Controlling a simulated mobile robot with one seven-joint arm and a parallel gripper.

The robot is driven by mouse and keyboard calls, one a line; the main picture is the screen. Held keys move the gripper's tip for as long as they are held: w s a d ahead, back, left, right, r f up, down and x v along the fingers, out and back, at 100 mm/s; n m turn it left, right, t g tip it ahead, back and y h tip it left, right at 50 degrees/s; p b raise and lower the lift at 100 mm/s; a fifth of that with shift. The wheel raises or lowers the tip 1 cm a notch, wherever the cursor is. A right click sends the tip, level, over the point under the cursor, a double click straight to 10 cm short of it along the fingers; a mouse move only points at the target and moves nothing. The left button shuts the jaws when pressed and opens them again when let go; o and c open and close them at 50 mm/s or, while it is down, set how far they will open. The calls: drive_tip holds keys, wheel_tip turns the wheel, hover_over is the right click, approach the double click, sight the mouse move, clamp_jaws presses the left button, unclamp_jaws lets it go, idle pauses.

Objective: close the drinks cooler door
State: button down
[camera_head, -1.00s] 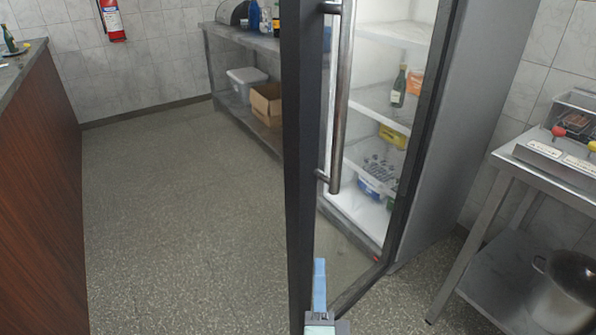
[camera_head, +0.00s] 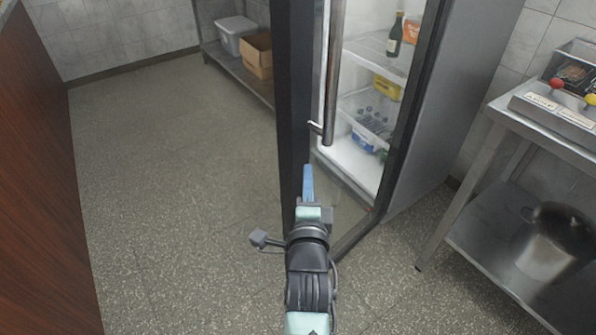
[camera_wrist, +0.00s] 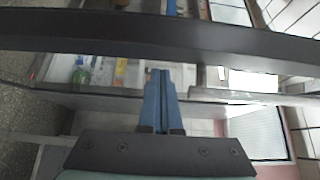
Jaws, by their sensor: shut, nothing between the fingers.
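The drinks cooler (camera_head: 452,100) stands at the right of the head view with its glass door open. The dark-framed door (camera_head: 292,95) swings out towards me and is seen nearly edge-on. Its long metal handle (camera_head: 331,75) is on the side facing right. My gripper (camera_head: 308,168) is shut and empty, its blue fingers pointing forward just below the handle, close to the door edge. Whether it touches the door I cannot tell. In the wrist view the shut fingers (camera_wrist: 160,75) point at a dark frame bar (camera_wrist: 120,35) crossing the picture.
Inside the cooler are a green bottle (camera_head: 395,35) and a yellow item (camera_head: 386,88). A steel table (camera_head: 497,105) with a pot (camera_head: 555,240) below stands right. A wooden counter (camera_head: 40,170) is left. The floor between counter and door is clear.

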drive_tip(key=shift+w+a+b, duration=0.3)
drive_tip(key=shift+w+a, duration=0.65)
drive_tip(key=shift+a, duration=0.05)
